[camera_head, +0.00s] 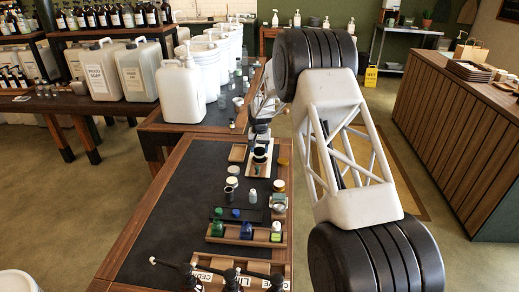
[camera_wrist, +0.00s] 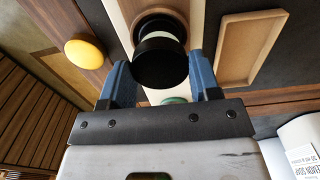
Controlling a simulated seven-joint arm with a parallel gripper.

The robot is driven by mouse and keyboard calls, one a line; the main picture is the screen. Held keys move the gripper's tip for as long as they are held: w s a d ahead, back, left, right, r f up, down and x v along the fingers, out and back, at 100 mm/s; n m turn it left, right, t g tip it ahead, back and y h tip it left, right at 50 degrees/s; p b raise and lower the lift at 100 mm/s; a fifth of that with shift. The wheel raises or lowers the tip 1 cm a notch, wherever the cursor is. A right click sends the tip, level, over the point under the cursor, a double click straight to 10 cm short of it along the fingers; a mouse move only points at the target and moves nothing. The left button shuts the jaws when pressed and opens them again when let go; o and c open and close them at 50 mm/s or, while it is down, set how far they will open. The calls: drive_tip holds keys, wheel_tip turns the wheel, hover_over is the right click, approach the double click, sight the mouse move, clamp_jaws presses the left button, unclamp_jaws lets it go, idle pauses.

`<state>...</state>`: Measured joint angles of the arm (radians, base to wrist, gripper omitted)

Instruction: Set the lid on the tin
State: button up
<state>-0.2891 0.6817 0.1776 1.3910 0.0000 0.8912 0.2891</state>
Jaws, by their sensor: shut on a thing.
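My gripper (camera_wrist: 160,72) has blue fingers and is shut on a round black lid (camera_wrist: 160,64), which sits between the fingertips in the wrist view. Just beyond the lid is a dark round tin (camera_wrist: 153,22) with a pale band, on a pale strip. The lid overlaps the tin in this view, so I cannot tell whether they touch. In the head view my gripper (camera_head: 260,135) is small and reaches down over the far part of the dark bench mat; the lid and tin there are too small to tell apart clearly.
A shallow wooden tray (camera_wrist: 250,48) lies right of the tin, and a yellow round lid (camera_wrist: 84,50) lies left. A green thing (camera_wrist: 174,100) shows partly between the fingers. Nearer on the bench are jars and a wooden rack (camera_head: 240,238). White jugs (camera_head: 181,92) stand at left.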

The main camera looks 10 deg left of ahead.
drive_tip(key=shift+f, duration=1.5)
idle(2.8)
drive_tip(key=o, duration=0.9)
drive_tip(key=shift+o, duration=0.2)
drive_tip(key=shift+r, duration=0.2)
drive_tip(key=shift+r, duration=3.35)
